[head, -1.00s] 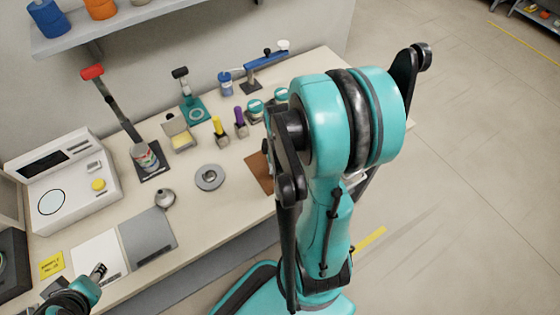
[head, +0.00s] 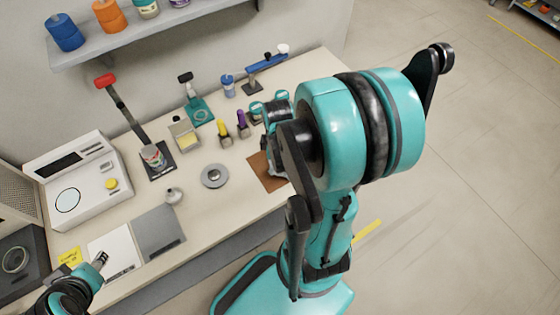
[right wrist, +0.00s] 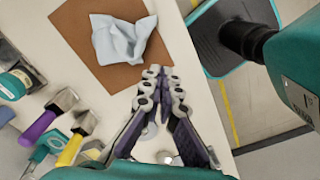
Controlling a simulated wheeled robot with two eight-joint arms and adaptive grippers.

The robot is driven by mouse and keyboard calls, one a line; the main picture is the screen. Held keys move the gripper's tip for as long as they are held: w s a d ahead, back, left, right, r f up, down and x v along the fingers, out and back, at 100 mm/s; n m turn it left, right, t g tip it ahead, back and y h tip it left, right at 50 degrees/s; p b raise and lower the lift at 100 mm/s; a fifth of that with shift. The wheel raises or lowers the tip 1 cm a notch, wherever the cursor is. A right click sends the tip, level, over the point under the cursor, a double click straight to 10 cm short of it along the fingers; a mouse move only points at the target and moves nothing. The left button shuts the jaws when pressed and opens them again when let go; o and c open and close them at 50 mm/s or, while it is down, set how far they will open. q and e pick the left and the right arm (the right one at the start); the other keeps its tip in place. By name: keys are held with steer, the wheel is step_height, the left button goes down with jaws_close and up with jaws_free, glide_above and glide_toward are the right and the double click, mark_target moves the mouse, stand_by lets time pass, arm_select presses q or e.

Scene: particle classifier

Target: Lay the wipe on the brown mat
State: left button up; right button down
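The wipe (right wrist: 122,40) is a crumpled pale blue-white cloth. In the right wrist view it lies on the brown mat (right wrist: 84,46), with bare mat on its left and below it. The mat also shows in the head view (head: 262,174), partly covered by my right arm. My right gripper (right wrist: 158,74) has its fingertips together at the mat's edge in the wrist view, just below the wipe and apparently clear of it. The head view mostly hides this gripper. My left gripper (head: 101,259) is over the white sheet at lower left, too small to judge its opening.
A round grey disc (head: 215,176) lies on the bench. A white scale-like device (head: 75,180) stands at far left. The bench's front edge runs beside the mat.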

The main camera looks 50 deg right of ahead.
steer(key=shift+w+d+f, duration=0.5)
steer(key=shift+w+f, duration=0.1)
steer(key=shift+f, duration=0.2)
steer(key=shift+w+d+f, duration=0.45)
steer(key=shift+w+f, duration=0.15)
steer(key=shift+f, duration=0.2)
steer(key=shift+w+d+f, duration=0.5)
steer(key=shift+w+f, duration=0.1)
steer(key=shift+f, duration=0.2)
step_height(320, 180, down, 6)
steer(key=b, duration=0.5)
steer(key=shift+r, duration=0.35)
step_height(320, 180, up, 9)
steer(key=p, duration=0.7)
